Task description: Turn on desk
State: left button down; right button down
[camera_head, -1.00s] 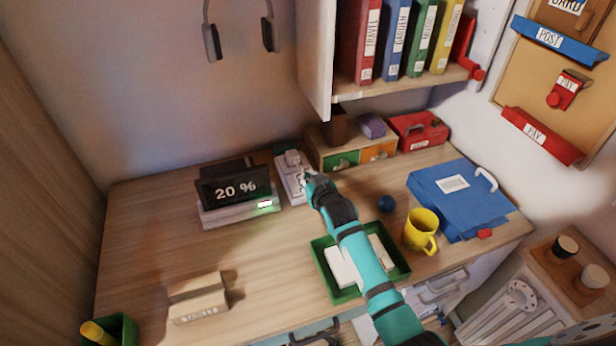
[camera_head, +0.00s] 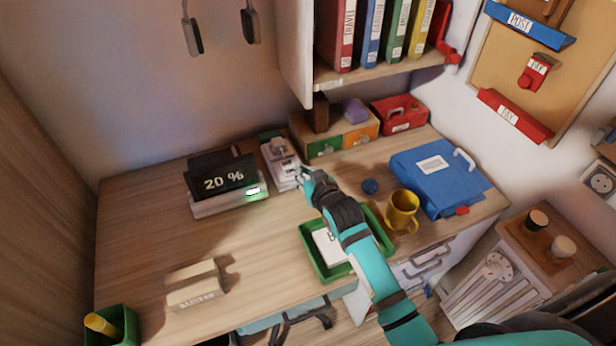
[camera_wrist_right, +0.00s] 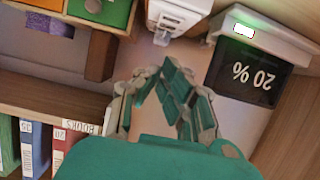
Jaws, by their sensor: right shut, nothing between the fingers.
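A pale box-like device with a raised block on top (camera_head: 281,160) stands on the desk (camera_head: 140,235) near the back wall. In the wrist view it shows at the top centre (camera_wrist_right: 178,17). A dark display reading "20 %" (camera_head: 221,181) with a small lit green light sits to its left; it also shows at the right of the wrist view (camera_wrist_right: 242,78). My right gripper (camera_head: 304,177) is shut and empty, just right of and in front of the pale device; the wrist view shows its fingers (camera_wrist_right: 167,72) apart from it. My left gripper is not in view.
A green tray (camera_head: 318,262) lies under my right arm. A small drawer box (camera_head: 340,138) and red case (camera_head: 400,114) stand behind. The desk's left middle is clear.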

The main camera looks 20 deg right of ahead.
jog(key=shift+f+v, duration=0.2)
jog(key=shift+v, duration=0.95)
jog(key=shift+s, duration=0.1)
